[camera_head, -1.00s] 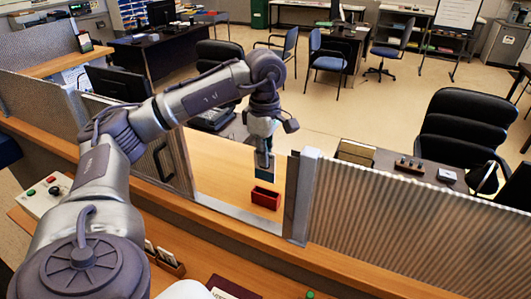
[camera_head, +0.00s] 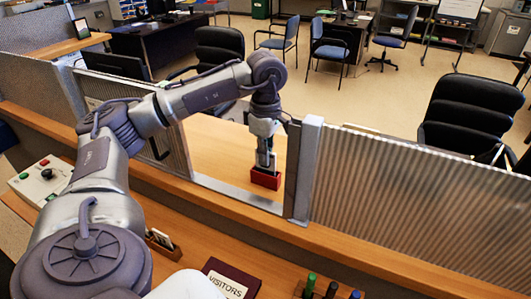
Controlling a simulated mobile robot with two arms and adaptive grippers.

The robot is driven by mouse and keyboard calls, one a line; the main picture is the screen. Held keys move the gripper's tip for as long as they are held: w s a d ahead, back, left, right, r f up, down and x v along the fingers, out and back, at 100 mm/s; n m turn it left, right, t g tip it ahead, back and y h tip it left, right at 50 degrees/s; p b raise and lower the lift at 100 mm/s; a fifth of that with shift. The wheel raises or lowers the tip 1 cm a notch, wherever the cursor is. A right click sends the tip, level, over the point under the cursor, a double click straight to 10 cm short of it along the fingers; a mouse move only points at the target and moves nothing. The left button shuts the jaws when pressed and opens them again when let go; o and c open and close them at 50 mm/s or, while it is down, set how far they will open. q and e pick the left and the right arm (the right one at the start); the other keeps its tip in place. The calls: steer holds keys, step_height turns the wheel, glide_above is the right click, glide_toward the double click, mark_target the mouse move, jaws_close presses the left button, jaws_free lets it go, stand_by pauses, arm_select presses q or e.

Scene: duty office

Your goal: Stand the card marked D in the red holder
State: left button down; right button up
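The red holder (camera_head: 265,180) stands on the wooden counter beyond the opening in the partition. My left gripper (camera_head: 265,158) reaches through the opening, points down and is right above the holder. It appears shut on a card (camera_head: 272,163), only a small pale part of which shows between the fingers and the holder. The card's lower edge seems to be at or inside the holder's top; I cannot tell whether it rests on the bottom. Its letter is not readable. My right gripper is not in view.
Ribbed partition panels (camera_head: 400,190) and a metal post (camera_head: 304,170) flank the opening. On the near counter are a wooden rack with cards (camera_head: 160,241), a visitors book (camera_head: 230,282), several markers (camera_head: 330,288) and a button box (camera_head: 42,178).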

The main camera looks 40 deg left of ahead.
arm_select(q)
steer(key=c, duration=1.2)
jaws_free()
steer(key=shift+c, duration=0.2)
step_height(320, 180, up, 12)
